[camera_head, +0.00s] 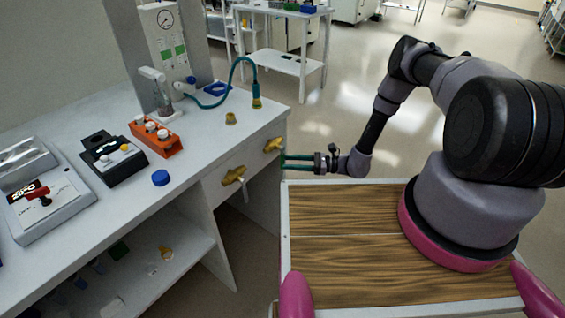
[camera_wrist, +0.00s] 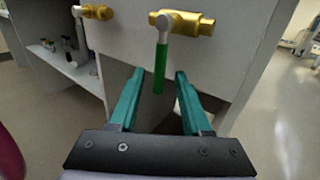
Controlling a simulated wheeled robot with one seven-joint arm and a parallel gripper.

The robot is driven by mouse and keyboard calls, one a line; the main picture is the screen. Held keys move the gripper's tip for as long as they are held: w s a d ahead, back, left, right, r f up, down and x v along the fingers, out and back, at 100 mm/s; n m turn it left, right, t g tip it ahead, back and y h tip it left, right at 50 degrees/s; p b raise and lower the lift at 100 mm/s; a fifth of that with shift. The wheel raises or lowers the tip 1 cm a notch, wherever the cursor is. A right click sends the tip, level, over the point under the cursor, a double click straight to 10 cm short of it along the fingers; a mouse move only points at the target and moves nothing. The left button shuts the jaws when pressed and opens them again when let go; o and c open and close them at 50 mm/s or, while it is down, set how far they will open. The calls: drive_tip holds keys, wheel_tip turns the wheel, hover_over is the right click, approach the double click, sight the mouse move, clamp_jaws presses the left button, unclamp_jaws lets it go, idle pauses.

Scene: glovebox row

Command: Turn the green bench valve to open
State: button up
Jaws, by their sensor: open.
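The green bench valve has a brass body (camera_wrist: 188,23) on the bench's front panel and a green lever (camera_wrist: 160,68) hanging straight down from a pale hub. In the head view its brass body (camera_head: 273,145) shows near the bench's right corner; its lever is not clear there. My gripper (camera_head: 284,161) is level in front of that corner, with teal fingers. In the wrist view my gripper (camera_wrist: 160,72) is open, and the lever appears between the two fingertips with a gap on each side. I cannot tell how deep between them it lies.
A second brass valve (camera_head: 233,175) with a pale lever is further left on the panel. The bench top holds an orange tube rack (camera_head: 155,137), a blue cap (camera_head: 160,178) and a teal hose (camera_head: 232,75). Open floor lies right of the bench.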

sight(282, 162)
drive_tip(key=shift+w+a, duration=0.1)
drive_tip(key=shift+a, duration=1.6)
clamp_jaws()
